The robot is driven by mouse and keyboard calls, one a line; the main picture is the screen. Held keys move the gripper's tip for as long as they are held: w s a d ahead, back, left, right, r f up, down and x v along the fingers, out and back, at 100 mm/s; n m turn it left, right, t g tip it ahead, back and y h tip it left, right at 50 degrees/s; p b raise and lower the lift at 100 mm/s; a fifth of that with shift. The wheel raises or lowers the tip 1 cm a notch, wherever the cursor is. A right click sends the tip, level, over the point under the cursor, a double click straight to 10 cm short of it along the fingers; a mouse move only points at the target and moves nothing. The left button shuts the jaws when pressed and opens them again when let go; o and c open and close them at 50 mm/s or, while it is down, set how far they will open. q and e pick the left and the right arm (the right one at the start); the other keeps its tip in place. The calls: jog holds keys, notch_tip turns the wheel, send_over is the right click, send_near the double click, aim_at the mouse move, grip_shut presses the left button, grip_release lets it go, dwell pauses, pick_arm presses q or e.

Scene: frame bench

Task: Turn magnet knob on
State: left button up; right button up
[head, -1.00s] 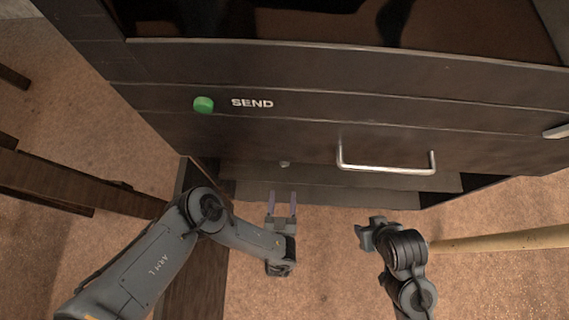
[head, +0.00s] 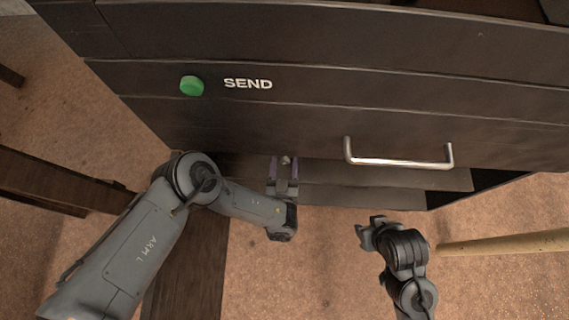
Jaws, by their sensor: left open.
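A small pale round knob (head: 286,160) shows under the front of the dark bench, below its lower drawer edge. My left gripper (head: 284,162) is open, with its two purplish fingers pointing at the bench on either side of the knob in this view. I cannot tell whether the fingers touch it. My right gripper (head: 371,228) is at the lower right, apart from the bench; whether its jaws are open or shut is unclear.
The dark bench (head: 400,75) carries a green button (head: 192,86) beside the word SEND and a metal drawer handle (head: 398,162) right of my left gripper. A wooden pole (head: 500,242) lies at the right. Brown floor is open below.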

pick_arm(q)
jog(key=c, duration=1)
jog(key=shift+r+m+p, duration=0.1)
jog(key=shift+m+p, duration=0.6)
jog(key=shift+m, duration=0.2)
jog(key=shift+c, duration=0.2)
jog(key=shift+m+p, duration=0.3)
jog(key=shift+m, duration=0.9)
jog(key=o, duration=1)
jog(key=shift+o, duration=0.2)
